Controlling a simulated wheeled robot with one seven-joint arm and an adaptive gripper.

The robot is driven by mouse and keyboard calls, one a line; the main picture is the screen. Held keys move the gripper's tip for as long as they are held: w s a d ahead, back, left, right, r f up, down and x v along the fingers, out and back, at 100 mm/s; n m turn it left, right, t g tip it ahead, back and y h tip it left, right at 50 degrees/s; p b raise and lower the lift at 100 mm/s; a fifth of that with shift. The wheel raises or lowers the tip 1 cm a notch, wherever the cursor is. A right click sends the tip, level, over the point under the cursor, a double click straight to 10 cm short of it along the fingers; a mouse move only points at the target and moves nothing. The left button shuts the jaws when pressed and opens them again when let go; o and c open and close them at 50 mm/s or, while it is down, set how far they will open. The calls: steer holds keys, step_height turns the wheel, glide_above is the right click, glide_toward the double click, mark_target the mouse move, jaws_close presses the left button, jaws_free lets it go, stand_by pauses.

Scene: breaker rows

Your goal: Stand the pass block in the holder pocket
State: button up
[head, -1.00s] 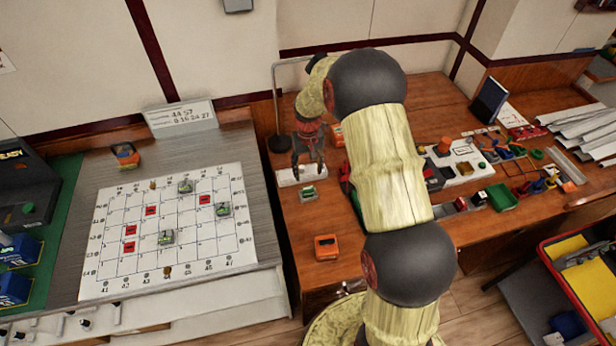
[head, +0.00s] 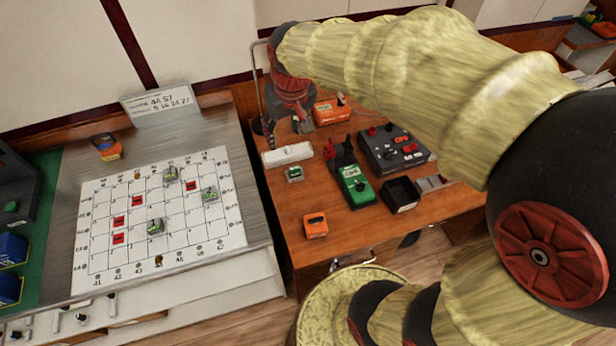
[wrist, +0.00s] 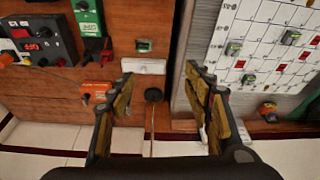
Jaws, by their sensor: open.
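A small green-topped block with pale sides (head: 294,174), which looks like the pass block, stands on the brown desk just in front of a white bar-shaped piece (head: 287,155). The white piece may be the holder; I cannot make out its pocket. In the wrist view the block (wrist: 144,46) shows beyond the white piece (wrist: 144,67), with a small gap between them. My gripper (head: 285,128) is open and empty, behind the white piece. In the wrist view its two fingers (wrist: 160,75) are spread wide, with nothing between them.
A lamp-like stand with a thin pole and round black base (wrist: 153,95) is close to my fingers. An orange device (head: 332,111), a green device (head: 356,186) and a black panel (head: 394,148) are to the right. A gridded board (head: 160,215) with several blocks is left.

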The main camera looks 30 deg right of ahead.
steer(key=s+a+r+t, duration=0.1)
steer(key=s+a+r, duration=0.1)
steer(key=s, duration=0.6)
steer(key=s+a+r+n+t, duration=0.1)
steer(key=s+a+r, duration=0.1)
steer(key=s, duration=0.7)
steer(key=shift+s+r+t, duration=0.15)
steer(key=shift+r+t, duration=0.15)
steer(key=shift+r, duration=0.1)
steer(key=shift+a+f, duration=0.1)
steer(key=shift+f+b, duration=0.6)
steer(key=shift+b, duration=0.15)
